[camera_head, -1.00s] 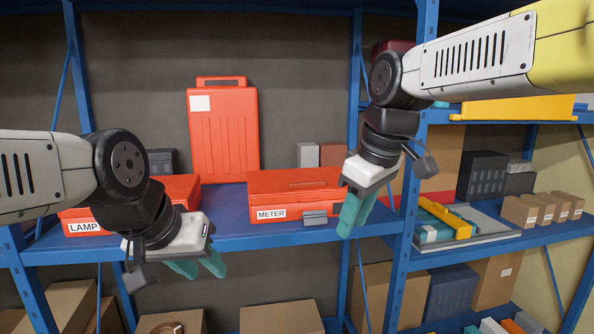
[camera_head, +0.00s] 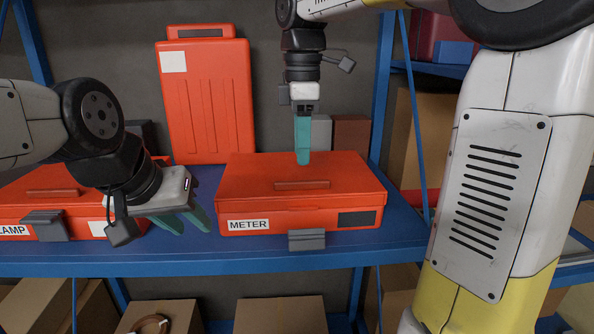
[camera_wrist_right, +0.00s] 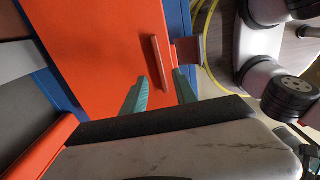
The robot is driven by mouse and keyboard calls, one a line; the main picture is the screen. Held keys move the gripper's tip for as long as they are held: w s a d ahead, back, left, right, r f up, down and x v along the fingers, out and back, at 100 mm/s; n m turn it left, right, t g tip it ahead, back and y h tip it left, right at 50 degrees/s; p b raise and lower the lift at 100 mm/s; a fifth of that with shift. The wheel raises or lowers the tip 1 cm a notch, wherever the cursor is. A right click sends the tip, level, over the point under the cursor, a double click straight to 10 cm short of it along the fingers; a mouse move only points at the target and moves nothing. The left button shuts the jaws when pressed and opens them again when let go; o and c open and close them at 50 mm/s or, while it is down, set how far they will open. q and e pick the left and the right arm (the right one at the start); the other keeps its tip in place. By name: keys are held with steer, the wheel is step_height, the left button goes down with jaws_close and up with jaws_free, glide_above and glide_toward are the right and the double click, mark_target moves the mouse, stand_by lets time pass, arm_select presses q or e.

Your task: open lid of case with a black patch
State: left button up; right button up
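The red METER case (camera_head: 300,175) lies shut on the blue shelf, with a black patch (camera_head: 357,218) at the right of its front and a grey latch (camera_head: 307,240) below. My right gripper (camera_head: 303,158) points down above the rear of its lid; whether it touches cannot be told. In the right wrist view the right gripper (camera_wrist_right: 161,77) has its fingers apart, with the lid's handle (camera_wrist_right: 160,62) just beyond the tips. The red LAMP case (camera_head: 65,195) has a white patch and is partly hidden by my left arm. My left gripper (camera_head: 198,215) is open and empty between the cases.
Another red case (camera_head: 208,100) stands upright behind. Grey and brown boxes (camera_head: 350,137) stand behind the METER case. A blue post (camera_head: 383,90) rises at right, close to my right arm. Cardboard boxes (camera_head: 280,315) stand on the level below.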

mark_target(302, 181)
step_height(302, 181, down, 6)
steer(key=shift+f, duration=0.2)
steer(key=shift+c, duration=0.2)
jaws_close()
stand_by(1.3)
